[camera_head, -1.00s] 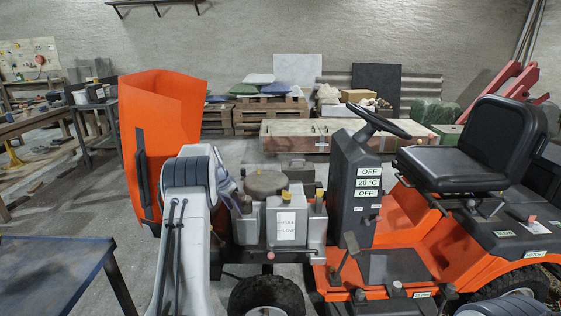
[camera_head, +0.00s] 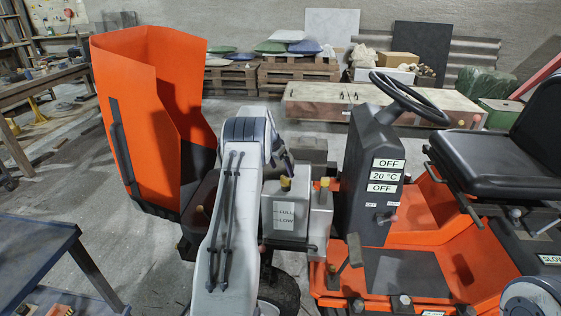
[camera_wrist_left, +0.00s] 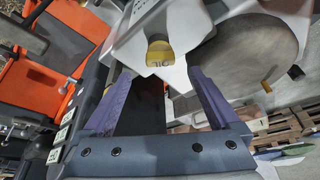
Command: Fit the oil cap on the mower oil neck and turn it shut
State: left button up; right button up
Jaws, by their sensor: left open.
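The orange mower (camera_head: 440,270) fills the right of the head view. Its grey engine block carries a pale tank (camera_head: 272,215) marked FULL and LOW. A yellow cap (camera_head: 285,183) shows at the tank's top, just below my left gripper (camera_head: 286,163); a second yellow cap (camera_head: 324,183) stands to its right. In the left wrist view my left gripper (camera_wrist_left: 160,73) is open, with its purple fingers apart. A yellow cap with dark lettering (camera_wrist_left: 158,52) shows just beyond the fingertips, roughly centred between them. I cannot tell whether it is seated.
The steering wheel (camera_head: 405,97) and black seat (camera_head: 490,155) rise right of the engine. An orange hood (camera_head: 150,90) stands tilted at the left. A dark table (camera_head: 38,255) is at the lower left. Pallets and a long crate lie behind.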

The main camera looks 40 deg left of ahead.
aim_at(285, 177)
pick_arm(q)
jog(key=x, duration=0.6)
jog(key=shift+f, duration=0.2)
grip_shut()
jog(key=shift+a+f+m+b, duration=0.1)
jog(key=shift+f+m+b, duration=0.05)
jog(key=shift+m+b, duration=0.3)
jog(key=shift+m+h+b, duration=0.4)
jog(key=shift+m+b, duration=0.1)
jog(key=shift+m, duration=0.55)
